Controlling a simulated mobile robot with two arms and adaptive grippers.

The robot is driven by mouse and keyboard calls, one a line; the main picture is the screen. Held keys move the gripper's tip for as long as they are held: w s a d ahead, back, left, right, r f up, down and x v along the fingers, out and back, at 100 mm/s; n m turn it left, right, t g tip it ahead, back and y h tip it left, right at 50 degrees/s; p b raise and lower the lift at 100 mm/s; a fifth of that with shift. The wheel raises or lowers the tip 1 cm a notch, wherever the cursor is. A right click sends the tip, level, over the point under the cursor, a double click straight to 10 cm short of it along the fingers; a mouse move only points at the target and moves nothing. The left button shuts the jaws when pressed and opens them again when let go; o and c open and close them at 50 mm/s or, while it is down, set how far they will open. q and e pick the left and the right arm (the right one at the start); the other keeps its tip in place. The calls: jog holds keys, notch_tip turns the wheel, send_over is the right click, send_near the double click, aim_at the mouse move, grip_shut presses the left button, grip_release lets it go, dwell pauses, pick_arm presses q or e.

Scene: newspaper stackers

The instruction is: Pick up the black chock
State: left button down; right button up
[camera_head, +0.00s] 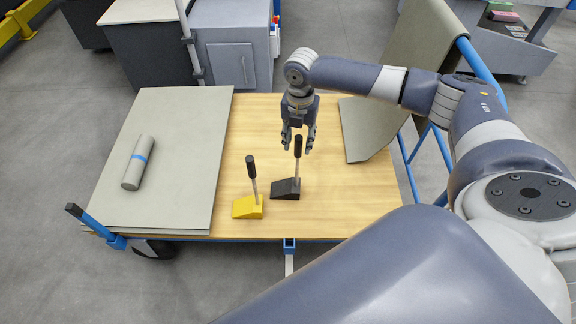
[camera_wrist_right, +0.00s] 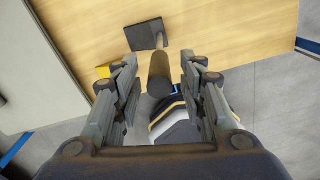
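The black chock (camera_head: 286,189) stands on the wooden table top, with an upright rod and a black handle grip (camera_head: 298,147). My right gripper (camera_head: 298,146) is above the chock, pointing down, with its fingers spread to either side of the handle's top. In the right wrist view, the handle (camera_wrist_right: 159,73) stands between the two open fingers (camera_wrist_right: 157,72), with a gap on both sides. The chock's dark base (camera_wrist_right: 144,37) lies beyond it. My left gripper is not in view.
A yellow chock (camera_head: 248,207) with its own black handle stands close to the left of the black one. A grey board (camera_head: 165,190) with a rolled grey bundle (camera_head: 138,163) covers the table's left side. Another grey sheet (camera_head: 364,130) lies at the right.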

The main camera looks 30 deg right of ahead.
grip_shut()
jog(key=shift+r, duration=0.15)
